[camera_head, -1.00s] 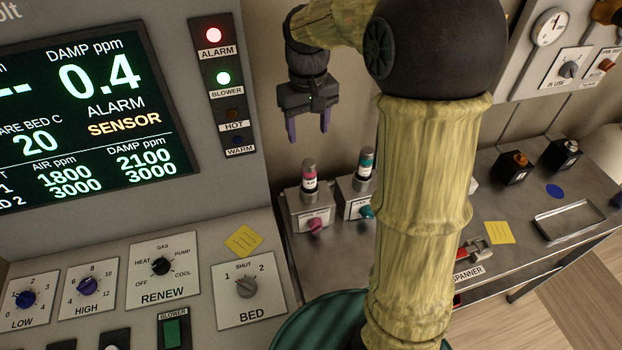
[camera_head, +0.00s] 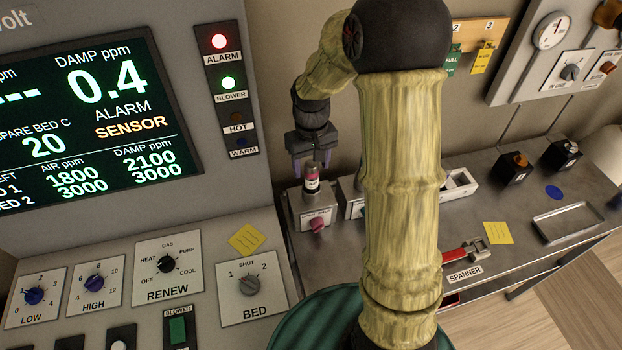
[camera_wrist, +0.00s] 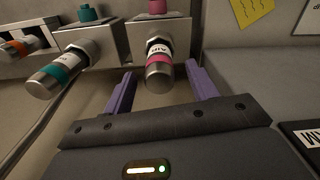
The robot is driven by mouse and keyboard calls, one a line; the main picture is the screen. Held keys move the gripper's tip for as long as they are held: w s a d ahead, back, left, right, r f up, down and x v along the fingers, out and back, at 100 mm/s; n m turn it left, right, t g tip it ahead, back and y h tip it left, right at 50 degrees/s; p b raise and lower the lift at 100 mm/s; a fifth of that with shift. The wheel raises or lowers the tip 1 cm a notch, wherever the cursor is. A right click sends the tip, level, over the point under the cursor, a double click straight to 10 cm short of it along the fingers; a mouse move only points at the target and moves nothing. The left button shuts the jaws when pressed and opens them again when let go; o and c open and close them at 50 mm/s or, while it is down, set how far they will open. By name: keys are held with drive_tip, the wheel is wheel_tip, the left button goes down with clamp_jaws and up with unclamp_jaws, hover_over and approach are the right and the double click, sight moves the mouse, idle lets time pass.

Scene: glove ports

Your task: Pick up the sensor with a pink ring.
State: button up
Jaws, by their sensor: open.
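The sensor with a pink ring (camera_head: 312,180) stands upright in a grey block (camera_head: 307,214) with a pink knob, at the left end of the metal bench. In the wrist view the same sensor (camera_wrist: 158,68) has a silver cap, a pink band and a white label. My gripper (camera_head: 308,176) is open and above the block, with its fingers around the sensor's upper part. In the wrist view my gripper's purple fingers (camera_wrist: 160,84) lie on either side of the sensor, with a gap visible on both sides.
A teal-ringed sensor (camera_wrist: 58,74) stands in the neighbouring block, close beside one finger. An orange-banded one (camera_wrist: 18,48) is farther along. The control console (camera_head: 145,225) borders the left. A red spanner (camera_head: 462,254) and metal tray (camera_head: 568,222) lie on the bench at right.

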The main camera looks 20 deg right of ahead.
sight(312, 176)
drive_tip(key=shift+f+p, duration=1.05)
drive_tip(key=shift+f, duration=1.5)
drive_tip(key=shift+w, duration=0.1)
drive_tip(key=shift+s, duration=0.2)
drive_tip(key=c, duration=0.7)
drive_tip(key=shift+w, duration=0.1)
drive_tip(key=c, duration=0.5)
drive_tip(key=shift+r, duration=0.1)
drive_tip(key=shift+w+r, duration=0.1)
drive_tip(key=shift+r, duration=0.15)
wheel_tip(312, 176, up, 9)
drive_tip(key=shift+r+b, duration=0.15)
drive_tip(key=shift+b, duration=1)
